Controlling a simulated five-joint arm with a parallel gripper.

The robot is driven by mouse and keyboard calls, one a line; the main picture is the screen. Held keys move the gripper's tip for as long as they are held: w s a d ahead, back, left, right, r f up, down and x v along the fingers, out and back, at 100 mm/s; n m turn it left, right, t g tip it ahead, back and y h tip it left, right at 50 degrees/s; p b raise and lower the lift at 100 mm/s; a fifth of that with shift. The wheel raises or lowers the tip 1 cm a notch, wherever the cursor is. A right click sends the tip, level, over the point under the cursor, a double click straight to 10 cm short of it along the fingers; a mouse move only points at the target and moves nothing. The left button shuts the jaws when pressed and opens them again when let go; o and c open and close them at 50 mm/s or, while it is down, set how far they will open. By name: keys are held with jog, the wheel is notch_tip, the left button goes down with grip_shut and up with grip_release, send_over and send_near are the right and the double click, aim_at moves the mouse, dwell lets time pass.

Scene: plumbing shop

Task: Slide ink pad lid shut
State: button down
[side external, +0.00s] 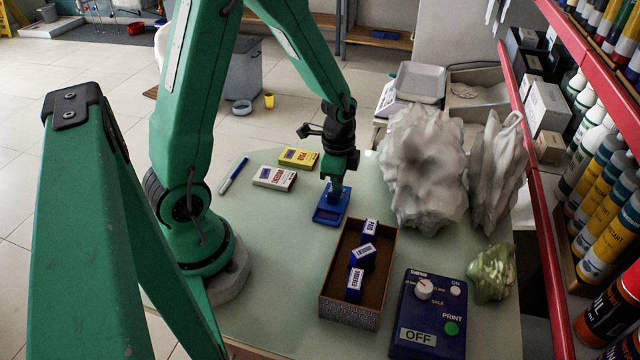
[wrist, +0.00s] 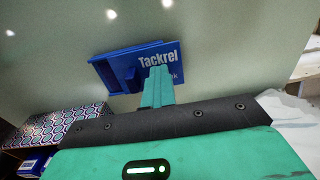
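The blue ink pad (side external: 328,214) lies on the pale green table, below my gripper (side external: 336,188). In the wrist view the ink pad (wrist: 112,70) shows a blue lid (wrist: 172,60) printed "Tackrel" over its right part. The left part of the case is uncovered, with a darker recess beside the lid's edge. My gripper (wrist: 157,88) shows its green fingers close together, with no visible gap, so it looks shut. Its tips overlap the lid's near edge in the picture. Whether they touch the lid is hidden.
An open cardboard box (side external: 340,307) with several small blue boxes stands just in front. A yellow box (side external: 298,158), a white box (side external: 274,178) and a pen (side external: 233,175) lie left. Wrapped lumps (side external: 422,165) stand right. A blue control box (side external: 428,315) sits front right.

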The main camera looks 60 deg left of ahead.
aim_at(332, 193)
jog(key=shift+s+d+f, duration=0.25)
jog(key=shift+s+d, duration=0.3)
jog(key=shift+s, duration=0.1)
jog(key=shift+s+d+f, duration=0.25)
jog(key=shift+s+d, duration=0.25)
jog(key=shift+s, duration=0.15)
jog(key=shift+w+a, duration=0.15)
jog(key=shift+a, duration=0.05)
dwell(0.3)
jog(key=shift+r, duration=0.15)
jog(key=shift+w+r, duration=0.1)
jog(key=shift+r, duration=3.4)
